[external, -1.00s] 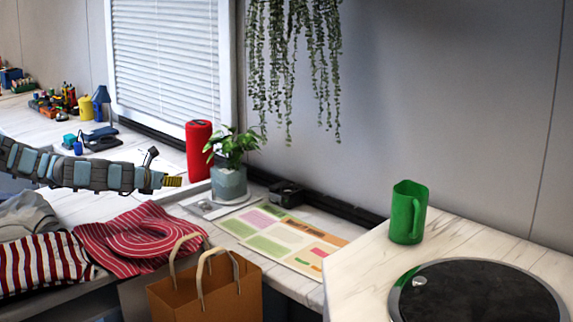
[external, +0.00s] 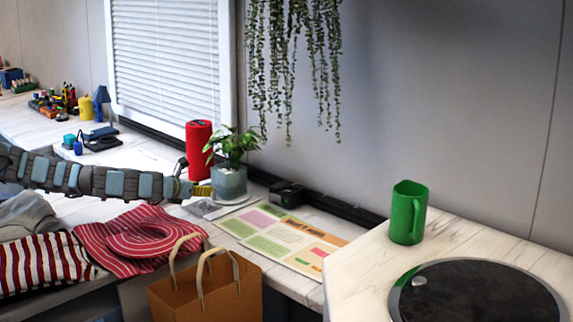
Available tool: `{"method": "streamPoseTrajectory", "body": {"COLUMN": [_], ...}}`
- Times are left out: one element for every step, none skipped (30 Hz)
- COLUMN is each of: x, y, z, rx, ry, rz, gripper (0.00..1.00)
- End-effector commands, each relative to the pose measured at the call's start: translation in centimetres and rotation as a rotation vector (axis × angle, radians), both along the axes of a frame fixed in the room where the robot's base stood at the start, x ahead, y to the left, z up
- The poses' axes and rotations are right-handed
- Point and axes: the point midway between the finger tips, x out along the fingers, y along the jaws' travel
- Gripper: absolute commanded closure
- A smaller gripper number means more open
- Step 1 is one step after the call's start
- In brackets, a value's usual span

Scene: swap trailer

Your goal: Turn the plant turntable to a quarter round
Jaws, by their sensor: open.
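A leafy green plant (external: 233,146) stands upright in a grey-green pot (external: 230,181) on the counter by the wall. A thin pale disc (external: 232,200) shows under the pot; its turn angle cannot be told. My gripper (external: 204,190), with yellow fingertips, is open at the left side of the pot, low down near its base. The fingertips are very close to the pot; I cannot tell whether they touch it. My arm reaches in from the left edge.
A red cylinder (external: 198,150) stands just behind my gripper. A printed sheet (external: 282,239) and a small black object (external: 286,194) lie right of the pot. Striped cloth (external: 125,240) and a paper bag (external: 225,290) are in front. A green mug (external: 408,213) and black round plate (external: 475,292) are at right.

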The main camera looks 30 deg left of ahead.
Motion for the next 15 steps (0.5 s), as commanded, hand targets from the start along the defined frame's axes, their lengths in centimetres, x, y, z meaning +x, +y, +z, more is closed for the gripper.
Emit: {"method": "streamPoseTrajectory", "body": {"x": [0.5, 0.8, 1.2, 1.5, 1.7, 2.1, 2.4, 2.6, 3.0, 3.2, 3.4, 3.7, 3.9, 4.1, 4.3], "y": [-0.1, 0.0, 0.0, 0.0, 0.0, -0.1, -0.1, -0.1, -0.1, -0.2, -0.2, -0.2, -0.3, -0.3, -0.2], "z": [-0.5, -0.6, -0.8, -0.9, -1.0, -1.2, -1.3, -1.5, -1.6, -1.7, -1.7, -1.8, -1.8, -1.9, -2.0], "rx": [-0.001, -0.001, 0.001, 0.001, 0.002, 0.002, 0.002, 0.001, 0.0, 0.0, -0.001, -0.001, -0.001, -0.001, 0.0], "ry": [0.0, 0.0, 0.0, 0.0, 0.0, 0.0, 0.001, 0.001, 0.0, 0.0, 0.0, 0.0, 0.0, 0.0, 0.001], "rz": [0.001, 0.001, 0.002, 0.002, 0.001, 0.001, 0.001, 0.001, 0.001, 0.001, 0.001, 0.001, 0.001, 0.001, 0.001], "gripper": [0.59, 0.59, 0.59, 0.59, 0.59, 0.59, 0.59, 0.59, 0.59, 0.59, 0.59, 0.59, 0.59, 0.59, 0.59]}}
